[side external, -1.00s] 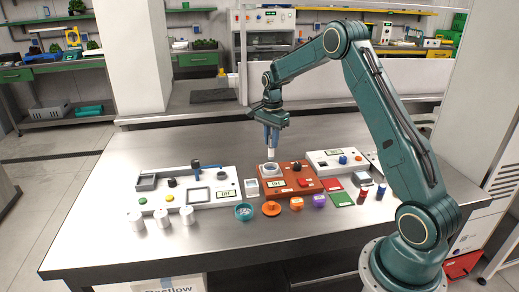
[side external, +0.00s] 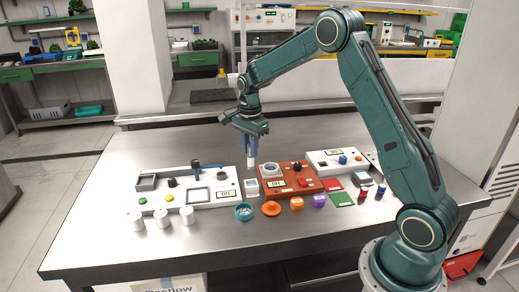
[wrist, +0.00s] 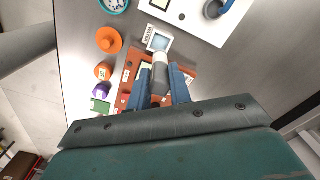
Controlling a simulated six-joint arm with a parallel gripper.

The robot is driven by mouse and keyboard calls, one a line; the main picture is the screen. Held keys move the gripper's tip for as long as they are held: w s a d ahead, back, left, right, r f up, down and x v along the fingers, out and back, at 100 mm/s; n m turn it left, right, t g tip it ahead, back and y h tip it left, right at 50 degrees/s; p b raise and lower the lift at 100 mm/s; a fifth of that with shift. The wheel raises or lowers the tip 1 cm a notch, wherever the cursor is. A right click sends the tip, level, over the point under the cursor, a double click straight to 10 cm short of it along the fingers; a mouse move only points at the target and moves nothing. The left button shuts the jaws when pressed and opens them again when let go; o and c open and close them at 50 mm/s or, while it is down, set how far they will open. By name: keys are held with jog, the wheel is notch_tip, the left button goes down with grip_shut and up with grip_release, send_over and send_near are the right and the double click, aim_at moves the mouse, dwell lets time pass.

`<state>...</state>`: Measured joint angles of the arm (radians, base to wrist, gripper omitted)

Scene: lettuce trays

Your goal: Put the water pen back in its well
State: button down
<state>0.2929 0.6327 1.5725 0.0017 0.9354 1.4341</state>
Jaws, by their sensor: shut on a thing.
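My gripper (side external: 251,146) is shut on a pale pen-like thing, which I take to be the water pen (side external: 251,163). The pen hangs upright, tip down, above the table. In the wrist view its white and grey body (wrist: 160,66) sits between my two blue fingers (wrist: 161,88). A small white square holder (side external: 251,187) with a pale inside stands below the pen; it also shows in the wrist view (wrist: 158,40), just beyond the pen's end. I cannot tell for sure that this holder is the well. The pen and holder look apart.
An orange-brown station (side external: 291,180) with a round ring stands right of the holder. A white panel (side external: 217,198) with a blue lever is to the left. A teal dish (side external: 244,212), an orange disc (side external: 271,209) and white cups (side external: 161,217) are in front.

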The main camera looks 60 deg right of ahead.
aim_at(251, 168)
jog(key=shift+f, duration=0.15)
jog(key=shift+f, duration=2.45)
jog(key=shift+f, duration=1.9)
jog(key=c, duration=1.2)
grip_release()
jog(key=shift+r, duration=0.15)
jog(key=shift+r, duration=3.65)
jog(key=shift+r, duration=0.1)
